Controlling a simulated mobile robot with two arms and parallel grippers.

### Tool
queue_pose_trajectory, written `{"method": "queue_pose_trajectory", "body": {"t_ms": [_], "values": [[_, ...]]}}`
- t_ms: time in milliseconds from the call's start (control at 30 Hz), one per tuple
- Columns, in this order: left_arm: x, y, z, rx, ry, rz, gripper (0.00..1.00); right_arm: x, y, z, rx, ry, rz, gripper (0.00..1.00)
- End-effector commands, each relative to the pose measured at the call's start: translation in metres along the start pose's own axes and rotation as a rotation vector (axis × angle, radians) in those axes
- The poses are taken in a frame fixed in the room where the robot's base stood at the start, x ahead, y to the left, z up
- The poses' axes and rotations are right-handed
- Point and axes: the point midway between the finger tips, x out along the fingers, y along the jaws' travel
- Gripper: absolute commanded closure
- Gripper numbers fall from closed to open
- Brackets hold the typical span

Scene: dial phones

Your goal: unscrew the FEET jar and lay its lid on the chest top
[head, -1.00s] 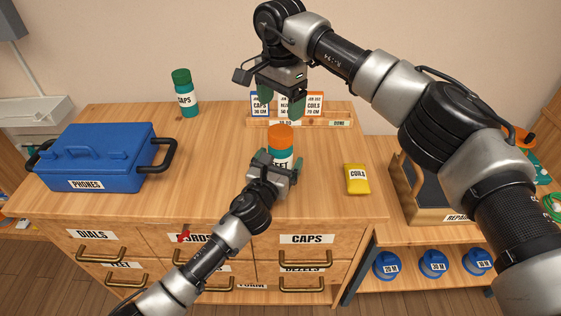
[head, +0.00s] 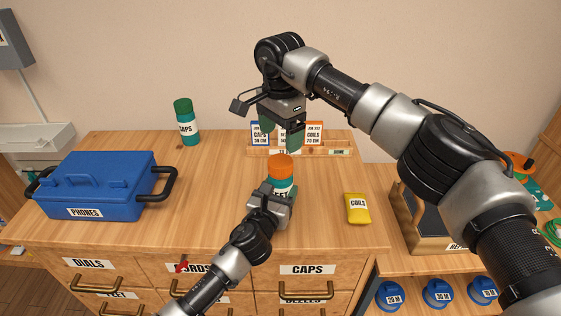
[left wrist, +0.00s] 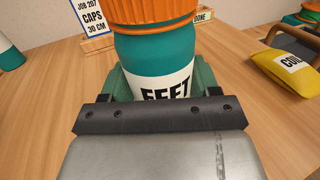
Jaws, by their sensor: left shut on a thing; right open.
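The FEET jar (head: 281,178) stands upright on the chest top (head: 140,228). It is teal with a white label, and its orange lid (head: 281,165) is on it. My left gripper (head: 276,192) is shut on the jar's body from the near side. The left wrist view shows the jar (left wrist: 157,68) between the green fingers, with the lower label partly hidden and the orange lid (left wrist: 150,10) cut off at the top. My right gripper (head: 280,132) is open and empty, above and slightly behind the lid, pointing down.
A CAPS jar (head: 188,125) with a green lid stands at the back left. A blue PHONES box (head: 95,180) is at the left. A yellow COILS packet (head: 357,208) lies right of the jar. A card rack (head: 342,152) stands behind. The chest top between box and jar is clear.

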Motion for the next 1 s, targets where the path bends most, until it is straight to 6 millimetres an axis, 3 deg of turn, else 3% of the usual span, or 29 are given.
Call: {"method": "queue_pose_trajectory", "body": {"t_ms": [167,1000], "values": [[-0.0002,0.0001,-0.0007,0.0,0.001,0.0,1.0,-0.0003,-0.0001,-0.0003,0.303,0.001,-0.001,0.19],[-0.0003,0.0,-0.0011,-0.001,0.002,0.0,1.0,-0.0003,0.0,-0.0002,2.142,0.001,-0.001,0.19]]}}
